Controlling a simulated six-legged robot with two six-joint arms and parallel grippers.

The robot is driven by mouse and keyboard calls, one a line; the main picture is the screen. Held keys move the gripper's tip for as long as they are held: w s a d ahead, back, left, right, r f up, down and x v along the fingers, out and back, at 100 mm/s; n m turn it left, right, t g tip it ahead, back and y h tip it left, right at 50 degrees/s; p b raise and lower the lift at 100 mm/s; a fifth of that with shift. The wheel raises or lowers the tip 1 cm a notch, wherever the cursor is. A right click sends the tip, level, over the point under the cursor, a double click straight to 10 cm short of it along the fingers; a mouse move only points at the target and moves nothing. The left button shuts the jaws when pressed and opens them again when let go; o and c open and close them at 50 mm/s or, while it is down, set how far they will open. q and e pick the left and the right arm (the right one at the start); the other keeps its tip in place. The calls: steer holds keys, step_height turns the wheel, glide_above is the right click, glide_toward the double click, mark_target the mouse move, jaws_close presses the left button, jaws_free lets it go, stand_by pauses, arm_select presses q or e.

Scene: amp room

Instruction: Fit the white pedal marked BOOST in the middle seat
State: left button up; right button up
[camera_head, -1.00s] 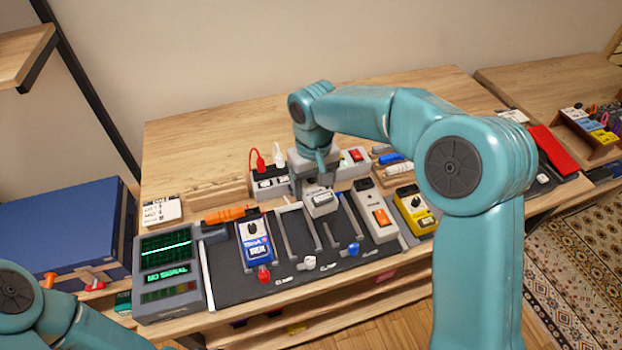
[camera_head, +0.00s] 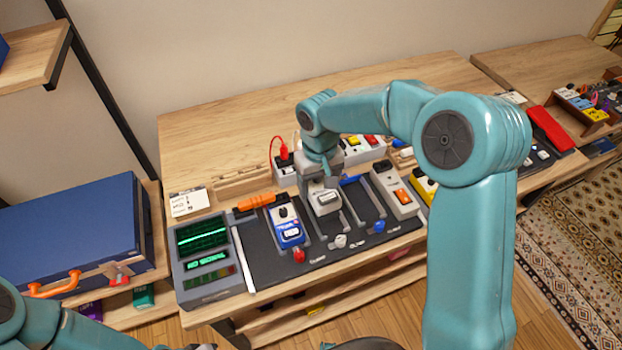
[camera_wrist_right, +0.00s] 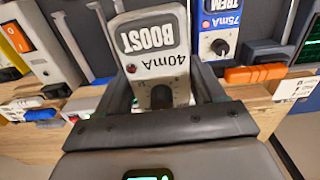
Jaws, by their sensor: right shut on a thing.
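The white BOOST pedal (camera_head: 326,202) is held in my right gripper (camera_head: 320,184). The right wrist view shows its BOOST and 40mA lettering and dark knob (camera_wrist_right: 155,55), with the fingers shut on its two sides. The pedal is over the back part of the middle seat, in line with the white plug (camera_head: 341,241) at that seat's front. I cannot tell whether it touches the board (camera_head: 262,262). The blue TREM pedal (camera_head: 289,232) stands in the seat to its left.
A grey pedal with an orange switch (camera_head: 397,190) stands to the right, beyond an empty lane with a blue plug (camera_head: 379,226). A NO SIGNAL screen (camera_head: 208,255) is at left. A power strip (camera_head: 285,172) with a red plug and an orange object (camera_head: 256,202) lie behind.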

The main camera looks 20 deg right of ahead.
steer(key=shift+s+d, duration=0.15)
steer(key=shift+d, duration=0.55)
steer(key=shift+d+f, duration=0.1)
steer(key=shift+d, duration=0.15)
steer(key=shift+f, duration=0.2)
steer(key=shift+a+f+b, duration=0.1)
steer(key=shift+f+b, duration=0.35)
steer(key=shift+f, duration=0.1)
step_height(320, 180, down, 6)
steer(key=b, duration=0.4)
steer(key=shift+r, duration=0.25)
steer(key=shift+r, duration=0.1)
steer(key=shift+f+b, duration=0.4)
steer(key=shift+b, duration=0.05)
steer(key=shift+f, duration=0.25)
